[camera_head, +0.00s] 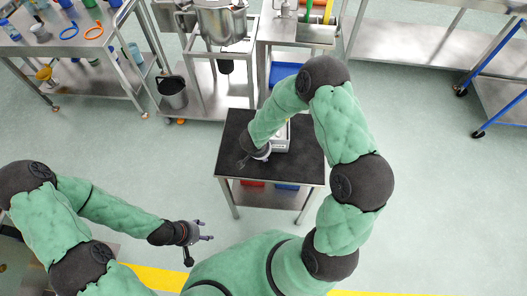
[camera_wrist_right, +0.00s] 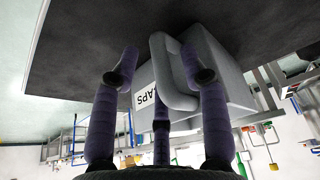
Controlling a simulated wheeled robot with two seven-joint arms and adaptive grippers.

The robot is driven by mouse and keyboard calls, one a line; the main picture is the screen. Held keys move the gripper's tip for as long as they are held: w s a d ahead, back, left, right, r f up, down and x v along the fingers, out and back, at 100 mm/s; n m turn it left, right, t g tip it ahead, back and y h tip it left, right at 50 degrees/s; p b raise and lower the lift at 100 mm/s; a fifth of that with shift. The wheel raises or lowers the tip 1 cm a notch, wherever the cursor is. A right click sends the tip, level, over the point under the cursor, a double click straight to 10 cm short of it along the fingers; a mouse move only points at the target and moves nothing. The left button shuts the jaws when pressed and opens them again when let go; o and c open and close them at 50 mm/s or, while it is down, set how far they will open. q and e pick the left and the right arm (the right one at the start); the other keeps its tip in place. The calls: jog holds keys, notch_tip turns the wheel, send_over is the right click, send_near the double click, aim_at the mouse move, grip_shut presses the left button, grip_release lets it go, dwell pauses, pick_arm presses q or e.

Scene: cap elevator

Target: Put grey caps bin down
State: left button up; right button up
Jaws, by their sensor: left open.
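The grey caps bin (camera_head: 282,138) is on the dark-topped table (camera_head: 313,155), partly hidden by my right arm. In the right wrist view the bin (camera_wrist_right: 215,75) appears upside down against the dark tabletop (camera_wrist_right: 75,60), with a white "CAPS" label and a grey handle. My right gripper (camera_head: 246,161) is at the bin's near left side. In the wrist view its purple fingers (camera_wrist_right: 158,62) are around the handle; whether they grip it cannot be told. My left gripper (camera_head: 208,230) is open and empty above the floor, left of the table.
Red and blue bins (camera_head: 287,187) sit on the table's lower shelf. A steel cart with a pot (camera_head: 222,22) stands behind the table. A workbench (camera_head: 70,45) is at the back left. The floor right of the table is clear.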

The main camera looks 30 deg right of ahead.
jog(key=p+v, duration=0.5)
jog(key=v, duration=0.6)
jog(key=s+a+f+n+g+y, duration=0.1)
jog(key=s+a+f+n+y, duration=0.2)
jog(key=s+a+f, duration=0.2)
jog(key=s+a+f+n+g+y, duration=0.1)
jog(key=s+a+f+n+y, duration=0.2)
jog(key=s+f, duration=0.4)
jog(key=s+a+y, duration=0.1)
jog(key=s+a, duration=0.1)
jog(key=s, duration=0.1)
jog(key=shift+a, duration=0.3)
notch_tip(320, 180, down, 6)
jog(key=b, duration=0.6)
